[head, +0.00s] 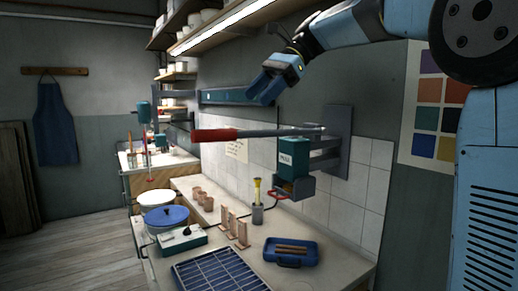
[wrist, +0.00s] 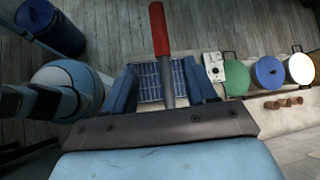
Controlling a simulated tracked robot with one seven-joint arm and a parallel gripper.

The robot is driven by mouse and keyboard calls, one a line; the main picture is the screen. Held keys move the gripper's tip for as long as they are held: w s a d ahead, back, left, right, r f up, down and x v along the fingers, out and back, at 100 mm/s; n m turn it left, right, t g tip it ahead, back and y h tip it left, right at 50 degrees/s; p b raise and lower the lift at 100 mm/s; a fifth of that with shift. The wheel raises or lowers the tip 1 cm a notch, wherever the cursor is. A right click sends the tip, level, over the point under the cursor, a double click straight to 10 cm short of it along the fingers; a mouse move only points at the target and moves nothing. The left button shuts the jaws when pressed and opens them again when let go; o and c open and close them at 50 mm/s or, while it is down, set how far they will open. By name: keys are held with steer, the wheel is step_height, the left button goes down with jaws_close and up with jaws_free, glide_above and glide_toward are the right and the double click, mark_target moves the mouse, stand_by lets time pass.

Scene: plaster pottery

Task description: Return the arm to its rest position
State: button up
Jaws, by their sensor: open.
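My gripper (head: 263,88) is at the upper middle of the head view, raised high on my blue arm in front of the tiled wall. It is empty, with its two blue fingers apart. In the wrist view my gripper (wrist: 161,75) shows a finger on each side of the lever's grey rod. The lever's red handle (head: 215,134) lies below the gripper in the head view, and a gap shows between them. The red handle also shows in the wrist view (wrist: 158,28), reaching past the fingertips.
The lever belongs to a wall-mounted green press (head: 293,151). Below it, the bench holds a blue tray (head: 291,262), a gridded rack (head: 220,272), wooden pieces (head: 237,228) and a blue-lidded bucket (head: 166,215). A lit shelf (head: 220,27) hangs left of the arm. Floor at left is clear.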

steer(key=s+d+f+n+t+h, duration=0.4)
steer(key=s+d+f, duration=0.6)
steer(key=f, duration=0.3)
steer(key=s+d+f+n+t+h, duration=0.4)
steer(key=s+d+f+n, duration=0.2)
steer(key=s+d+f, duration=0.4)
step_height(320, 180, down, 3)
steer(key=d, duration=0.2)
steer(key=shift+s+d+f+t+h, duration=0.2)
steer(key=shift+d+t+h, duration=0.1)
steer(key=shift+d+t, duration=0.1)
